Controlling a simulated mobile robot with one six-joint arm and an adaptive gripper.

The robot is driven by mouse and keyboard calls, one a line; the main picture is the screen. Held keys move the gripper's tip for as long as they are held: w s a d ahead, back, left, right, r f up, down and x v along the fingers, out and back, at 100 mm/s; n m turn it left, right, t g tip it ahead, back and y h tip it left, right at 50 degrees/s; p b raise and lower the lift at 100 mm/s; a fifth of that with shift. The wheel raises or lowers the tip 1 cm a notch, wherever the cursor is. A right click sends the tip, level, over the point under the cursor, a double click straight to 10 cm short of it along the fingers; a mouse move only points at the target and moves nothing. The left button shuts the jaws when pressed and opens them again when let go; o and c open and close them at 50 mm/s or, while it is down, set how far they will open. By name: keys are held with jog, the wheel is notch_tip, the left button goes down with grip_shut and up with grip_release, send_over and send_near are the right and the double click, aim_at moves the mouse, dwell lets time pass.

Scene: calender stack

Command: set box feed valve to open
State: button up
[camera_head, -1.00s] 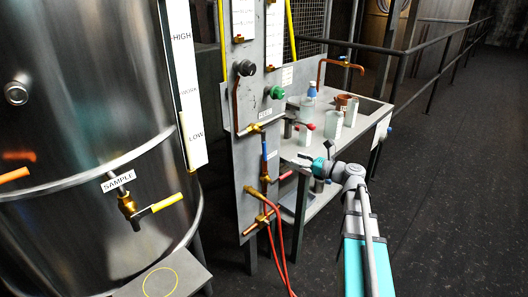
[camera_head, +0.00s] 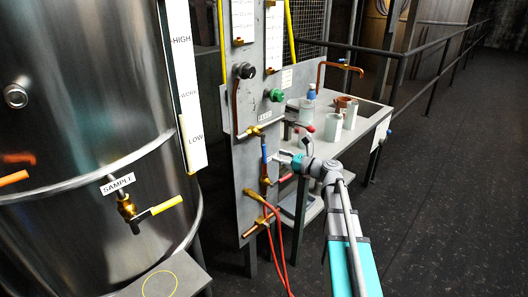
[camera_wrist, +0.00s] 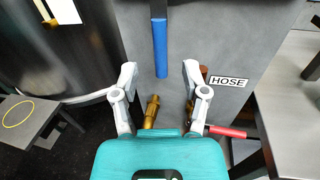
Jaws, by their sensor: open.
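A blue lever (camera_head: 264,150) hangs vertically on the grey panel (camera_head: 243,185), below a brass valve (camera_head: 254,130) with a small label above it. I cannot read that label, so I cannot confirm it is the box feed valve. In the wrist view the blue lever (camera_wrist: 160,48) hangs straight ahead, between and beyond my fingertips. My gripper (camera_wrist: 157,72) is open and empty, its fingers on either side of the lever's line, apart from it. In the head view my gripper (camera_head: 279,158) is just right of the lever, close to the panel.
A HOSE label (camera_wrist: 228,82) and a red lever (camera_wrist: 228,132) lie right of my fingers. Red hoses (camera_head: 281,240) hang below. A table with jars (camera_head: 333,125) stands right of the panel. The sample valve (camera_head: 128,207) is on the tank at left.

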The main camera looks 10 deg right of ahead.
aim_at(264, 151)
jog(key=shift+x, duration=3.4)
grip_shut()
